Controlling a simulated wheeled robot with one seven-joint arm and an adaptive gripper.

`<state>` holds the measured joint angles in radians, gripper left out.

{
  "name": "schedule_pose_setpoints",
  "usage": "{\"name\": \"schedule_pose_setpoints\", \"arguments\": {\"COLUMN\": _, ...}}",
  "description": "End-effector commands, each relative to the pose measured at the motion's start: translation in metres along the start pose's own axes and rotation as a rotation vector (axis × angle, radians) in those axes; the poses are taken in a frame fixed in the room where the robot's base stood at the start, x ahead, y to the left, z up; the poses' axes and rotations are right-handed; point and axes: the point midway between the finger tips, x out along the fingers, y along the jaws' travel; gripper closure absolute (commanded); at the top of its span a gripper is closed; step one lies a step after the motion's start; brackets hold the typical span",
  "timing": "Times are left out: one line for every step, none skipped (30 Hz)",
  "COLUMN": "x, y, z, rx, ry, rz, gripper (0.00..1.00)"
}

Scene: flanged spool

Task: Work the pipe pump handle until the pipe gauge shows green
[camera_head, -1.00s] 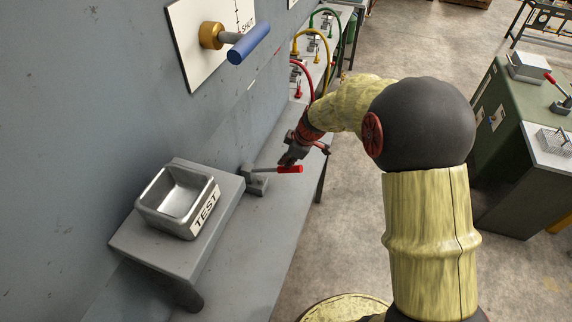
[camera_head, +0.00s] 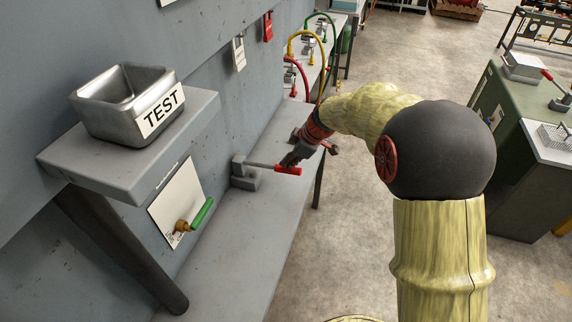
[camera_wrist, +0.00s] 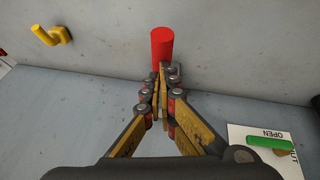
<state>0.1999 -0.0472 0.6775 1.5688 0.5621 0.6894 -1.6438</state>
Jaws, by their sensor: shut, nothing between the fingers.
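The pump handle is a grey lever with a red grip (camera_head: 288,170), running from a grey block (camera_head: 244,174) on the bench along the wall. It lies close to level. My gripper (camera_head: 290,161) is right at the red grip, on its far side in the head view. In the wrist view the grip (camera_wrist: 162,46) stands just beyond the fingertips (camera_wrist: 160,72). My fingers are shut and empty. I cannot tell whether they touch the grip. I see no pipe gauge in either current view.
A valve with a green lever (camera_head: 201,213) is on a white wall panel below the shelf (camera_head: 195,118) with the metal TEST tray (camera_head: 130,105). Colored hoses (camera_head: 306,45) stand farther along.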

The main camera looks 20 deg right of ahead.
Motion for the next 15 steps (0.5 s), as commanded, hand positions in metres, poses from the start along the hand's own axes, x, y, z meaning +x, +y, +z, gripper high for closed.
{"name": "schedule_pose_setpoints", "arguments": {"x": 0.009, "y": -0.002, "z": 0.007, "rx": 0.001, "ry": -0.001, "rz": -0.001, "gripper": 1.0}}
{"name": "schedule_pose_setpoints", "arguments": {"x": 0.011, "y": -0.003, "z": 0.009, "rx": 0.001, "ry": -0.001, "rz": -0.001, "gripper": 1.0}}
{"name": "schedule_pose_setpoints", "arguments": {"x": 0.013, "y": -0.004, "z": 0.011, "rx": 0.001, "ry": -0.001, "rz": -0.002, "gripper": 1.0}}
{"name": "schedule_pose_setpoints", "arguments": {"x": 0.015, "y": -0.005, "z": 0.013, "rx": 0.001, "ry": -0.001, "rz": -0.002, "gripper": 1.0}}
{"name": "schedule_pose_setpoints", "arguments": {"x": 0.018, "y": -0.005, "z": 0.015, "rx": 0.001, "ry": -0.001, "rz": -0.002, "gripper": 1.0}}
{"name": "schedule_pose_setpoints", "arguments": {"x": 0.02, "y": -0.006, "z": 0.017, "rx": 0.001, "ry": -0.001, "rz": -0.002, "gripper": 1.0}}
{"name": "schedule_pose_setpoints", "arguments": {"x": 0.022, "y": -0.006, "z": 0.019, "rx": 0.001, "ry": -0.001, "rz": -0.002, "gripper": 1.0}}
{"name": "schedule_pose_setpoints", "arguments": {"x": 0.024, "y": -0.007, "z": 0.021, "rx": 0.001, "ry": -0.001, "rz": -0.002, "gripper": 1.0}}
{"name": "schedule_pose_setpoints", "arguments": {"x": 0.026, "y": -0.007, "z": 0.022, "rx": 0.001, "ry": -0.001, "rz": -0.002, "gripper": 1.0}}
{"name": "schedule_pose_setpoints", "arguments": {"x": 0.028, "y": -0.008, "z": 0.024, "rx": 0.001, "ry": -0.001, "rz": -0.002, "gripper": 1.0}}
{"name": "schedule_pose_setpoints", "arguments": {"x": 0.029, "y": -0.008, "z": 0.025, "rx": 0.001, "ry": -0.001, "rz": -0.002, "gripper": 1.0}}
{"name": "schedule_pose_setpoints", "arguments": {"x": 0.031, "y": -0.009, "z": 0.026, "rx": 0.001, "ry": -0.001, "rz": -0.002, "gripper": 1.0}}
{"name": "schedule_pose_setpoints", "arguments": {"x": 0.032, "y": -0.009, "z": 0.027, "rx": 0.001, "ry": -0.001, "rz": -0.002, "gripper": 1.0}}
{"name": "schedule_pose_setpoints", "arguments": {"x": 0.033, "y": -0.009, "z": 0.028, "rx": 0.001, "ry": -0.001, "rz": -0.002, "gripper": 1.0}}
{"name": "schedule_pose_setpoints", "arguments": {"x": 0.034, "y": -0.009, "z": 0.029, "rx": 0.001, "ry": -0.001, "rz": -0.002, "gripper": 1.0}}
